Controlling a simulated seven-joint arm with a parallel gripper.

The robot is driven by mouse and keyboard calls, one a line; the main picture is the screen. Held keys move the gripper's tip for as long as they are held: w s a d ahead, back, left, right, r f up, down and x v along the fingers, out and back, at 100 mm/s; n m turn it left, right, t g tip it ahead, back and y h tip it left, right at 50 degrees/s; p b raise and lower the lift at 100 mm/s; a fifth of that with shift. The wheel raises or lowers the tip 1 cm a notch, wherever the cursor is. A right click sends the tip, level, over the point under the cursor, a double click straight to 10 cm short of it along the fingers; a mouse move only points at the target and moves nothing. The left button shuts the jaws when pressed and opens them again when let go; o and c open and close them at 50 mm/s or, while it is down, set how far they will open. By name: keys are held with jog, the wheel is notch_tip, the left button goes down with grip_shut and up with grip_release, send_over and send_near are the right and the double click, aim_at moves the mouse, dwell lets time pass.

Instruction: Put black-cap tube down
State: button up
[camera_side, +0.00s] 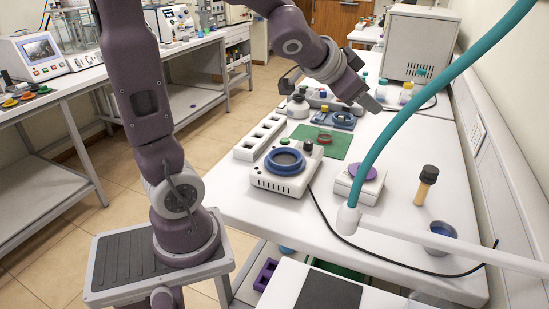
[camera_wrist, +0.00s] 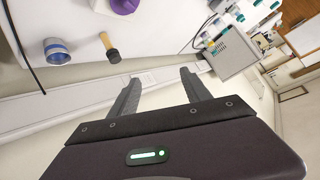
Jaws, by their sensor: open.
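The black-cap tube (camera_side: 425,186), amber with a black cap, stands upright on the white table at the right in the side view. It also shows in the wrist view (camera_wrist: 107,44), at the upper left, apart from my gripper. My gripper (camera_wrist: 160,76) is open, with nothing between its fingers. In the side view my gripper (camera_side: 372,104) is raised over the table's far part, well away from the tube.
A blue-rimmed cup (camera_side: 441,236) stands near the tube. A white device with a purple disc (camera_side: 361,172) and a blue-ringed hotplate (camera_side: 285,161) are to its left. A teal hose (camera_side: 422,93) crosses the view. A black cable lies along the table's front.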

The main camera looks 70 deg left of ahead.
jog(key=s+d+f+g+h, duration=0.1)
jog(key=s+d, duration=0.4)
jog(key=s, duration=0.7)
jog(key=s+d+f+n+g+h, duration=0.1)
jog(key=s+d+f+g+h, duration=0.1)
jog(key=s, duration=1)
jog(key=d+f+g, duration=0.1)
jog(key=d+g, duration=0.1)
jog(key=d, duration=0.1)
jog(key=shift+d+n, duration=0.2)
jog(key=shift+n, duration=0.1)
